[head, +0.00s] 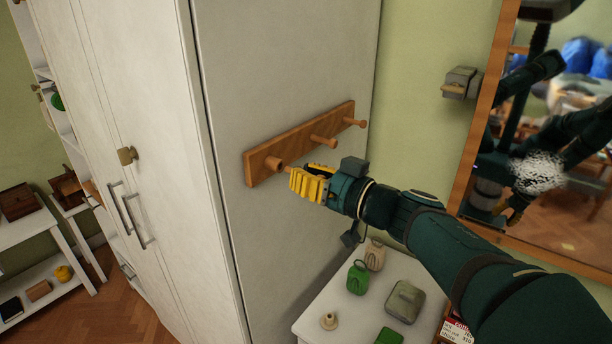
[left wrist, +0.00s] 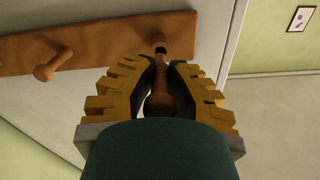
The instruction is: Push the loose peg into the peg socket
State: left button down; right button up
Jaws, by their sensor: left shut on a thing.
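The wooden rail (head: 298,146) is fixed to the white wardrobe's side panel, with a middle peg (head: 324,142) and a right peg (head: 354,122) standing out of it. My left gripper (head: 296,180) is at the rail's left end, its yellow fingers shut on the loose peg. In the left wrist view the brown peg (left wrist: 162,98) lies between the fingers, rounded end toward my wrist. Its far end meets the rail (left wrist: 115,35) at the dark peg socket (left wrist: 160,49). I cannot tell how deep it sits.
A white table (head: 320,305) below holds a green canister (head: 357,277), a grey-green box (head: 405,301) and a small beige knobbed piece (head: 329,321). A wall box (head: 461,82) and a mirror (head: 545,130) are to the right. Wardrobe handles (head: 130,215) stick out at left.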

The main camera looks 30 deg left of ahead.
aim_at(289, 170)
pick_arm(q)
jog(key=shift+b, duration=0.3)
dwell(0.6)
jog(key=shift+w+a+b, duration=0.15)
jog(key=shift+a+b, duration=0.6)
jog(key=shift+a, duration=1.15)
jog(key=c, duration=0.9)
grip_release()
jog(key=shift+c, duration=0.2)
jog(key=shift+d, duration=0.1)
jog(key=s+d, duration=0.1)
jog(key=d, duration=1)
jog(key=shift+d, duration=0.4)
